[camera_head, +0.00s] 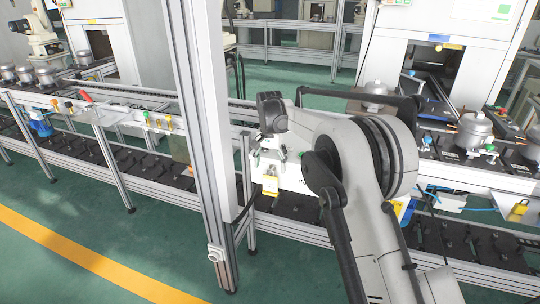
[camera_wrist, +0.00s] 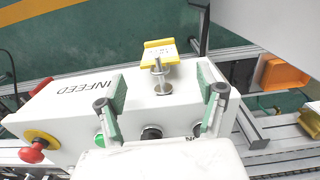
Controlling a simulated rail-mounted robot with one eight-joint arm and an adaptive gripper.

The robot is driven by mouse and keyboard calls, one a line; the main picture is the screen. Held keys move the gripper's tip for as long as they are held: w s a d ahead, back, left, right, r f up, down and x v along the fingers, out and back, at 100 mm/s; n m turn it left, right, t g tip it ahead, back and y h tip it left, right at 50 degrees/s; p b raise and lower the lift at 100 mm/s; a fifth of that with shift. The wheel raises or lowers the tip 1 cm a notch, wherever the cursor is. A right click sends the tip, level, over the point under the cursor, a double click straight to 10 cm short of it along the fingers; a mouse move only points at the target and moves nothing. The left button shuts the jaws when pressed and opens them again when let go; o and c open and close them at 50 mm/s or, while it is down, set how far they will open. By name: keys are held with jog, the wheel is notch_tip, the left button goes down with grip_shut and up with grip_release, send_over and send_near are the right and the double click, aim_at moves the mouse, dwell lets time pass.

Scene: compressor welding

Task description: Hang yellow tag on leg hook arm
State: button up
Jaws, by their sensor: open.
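A yellow tag (camera_wrist: 160,52) with small print sits at the front edge of a white control box marked INFEED, by a metal peg (camera_wrist: 162,80). In the head view the yellow tag (camera_head: 270,185) hangs low on the box front. My gripper (camera_wrist: 160,100) is open, its green-padded fingers to either side of the peg line, with nothing between them. The tag lies beyond the fingertips, apart from them. My gripper (camera_head: 274,158) shows above the tag in the head view. I cannot pick out the leg hook arm for certain.
The box (camera_wrist: 75,105) carries a red stop button (camera_wrist: 33,152), a green button and a black knob close to the fingers. An orange block (camera_wrist: 285,73) is at the right. In the head view, an upright metal post (camera_head: 205,120) stands left of my arm. Open green floor lies in front.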

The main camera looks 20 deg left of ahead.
aim_at(270, 177)
jog(key=shift+f, duration=3.5)
jog(key=c, duration=1.7)
jog(key=shift+r, duration=0.65)
jog(key=s+b, duration=0.2)
jog(key=s, duration=0.4)
jog(key=shift+s, duration=0.25)
